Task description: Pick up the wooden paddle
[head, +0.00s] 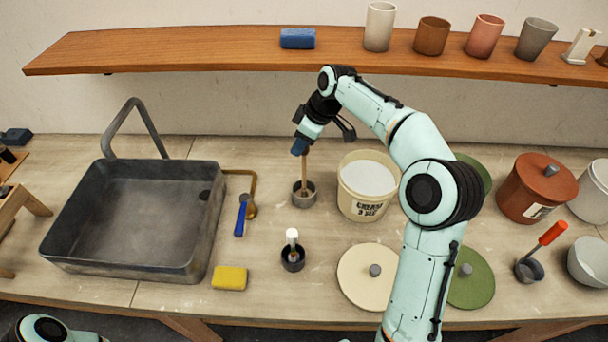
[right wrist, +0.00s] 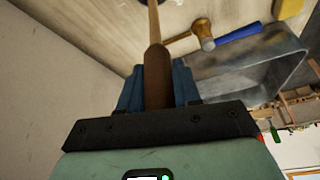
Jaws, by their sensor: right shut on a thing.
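The wooden paddle (head: 305,172) stands nearly upright, its lower end hidden inside a small grey cup (head: 304,200) on the bench. My right gripper (head: 300,148) reaches it from above, with its blue fingers shut on the upper end. In the right wrist view the brown handle (right wrist: 157,72) sits between the two blue fingers (right wrist: 158,88), and the thinner, paler shaft runs away towards the bench. I cannot tell whether the paddle's lower end touches the cup's bottom. My left gripper is not in view.
A cream bucket (head: 356,205) stands just right of the cup. A white-topped tool in a black cup (head: 292,260) stands in front. A blue-handled tool (head: 241,215) and a grey sink (head: 70,225) are left. A shelf (head: 200,50) with cups hangs behind. Lids lie at front right.

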